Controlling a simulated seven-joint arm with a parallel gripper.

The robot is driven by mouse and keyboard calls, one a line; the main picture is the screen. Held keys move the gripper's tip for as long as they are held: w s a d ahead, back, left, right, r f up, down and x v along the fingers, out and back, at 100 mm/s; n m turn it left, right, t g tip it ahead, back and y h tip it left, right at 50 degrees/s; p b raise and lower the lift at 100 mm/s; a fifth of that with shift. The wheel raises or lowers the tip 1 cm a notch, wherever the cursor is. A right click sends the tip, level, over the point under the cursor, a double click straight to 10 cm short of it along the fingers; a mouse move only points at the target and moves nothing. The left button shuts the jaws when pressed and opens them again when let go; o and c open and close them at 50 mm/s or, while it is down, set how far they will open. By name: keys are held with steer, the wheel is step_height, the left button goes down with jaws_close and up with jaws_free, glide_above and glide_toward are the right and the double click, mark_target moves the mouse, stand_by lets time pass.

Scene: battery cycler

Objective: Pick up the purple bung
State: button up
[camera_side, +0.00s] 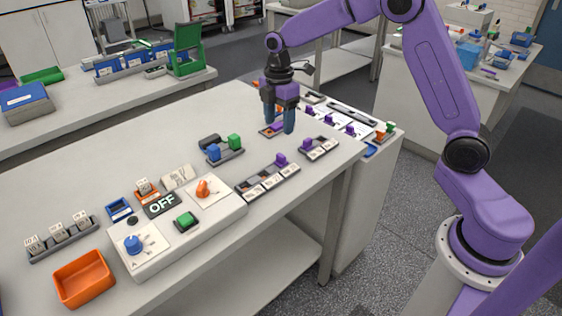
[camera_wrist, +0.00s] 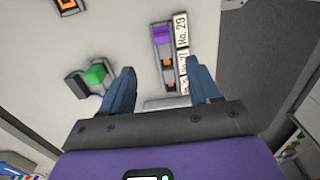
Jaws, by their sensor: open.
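Several purple pieces stand in labelled holders. One purple bung (camera_side: 280,160) is at the end of a strip of labelled slots near the table's front edge. Another purple piece (camera_side: 308,140) is on the short strip to its right, and more stand at the right end, such as this purple piece (camera_side: 350,129). I cannot tell which one the task means. In the wrist view a purple bung (camera_wrist: 161,36) sits at the far end of a labelled strip, beyond my fingertips. My gripper (camera_side: 279,122) is open and empty above the table, fingers pointing down. Its two blue fingers (camera_wrist: 158,72) are apart.
A grey holder with blue and green blocks (camera_side: 224,155) stands left of my gripper. A white control box (camera_side: 170,243) with knobs and an OFF sign (camera_side: 161,204) is further left. An orange tray (camera_side: 84,278) is at the front left. The table's back middle is clear.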

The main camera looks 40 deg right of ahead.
glide_above(281, 155)
steer(key=f, duration=0.6)
steer(key=shift+w+a, duration=0.1)
steer(key=shift+w, duration=0.1)
steer(key=shift+s+f, duration=0.2)
steer(key=shift+f, duration=2.4)
steer(key=c, duration=1.1)
